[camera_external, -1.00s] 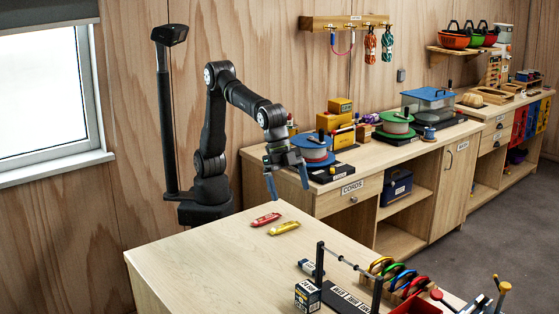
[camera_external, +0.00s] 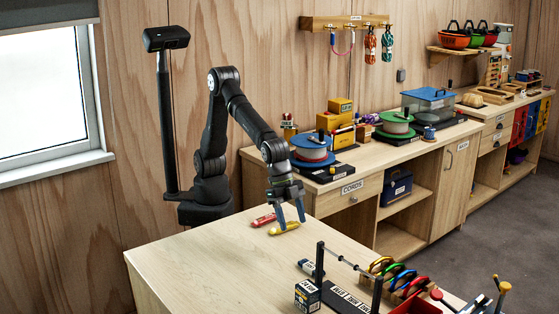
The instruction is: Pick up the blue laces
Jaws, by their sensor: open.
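A red bundle (camera_external: 262,220) and a yellow bundle (camera_external: 284,229) of similar shape lie nearer the table's back edge. My gripper (camera_external: 292,222) points down with its bluish fingers apart and empty. In the picture its fingertips overlap the yellow bundle; their exact height above the table is unclear.
A black rack (camera_external: 347,299) with a crossbar stands at the table's front right, with a small dark box (camera_external: 308,296) beside it. Coloured carabiner-like pieces (camera_external: 395,275) stand to the right. The table's left half is bare. A counter with spools (camera_external: 312,153) is behind.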

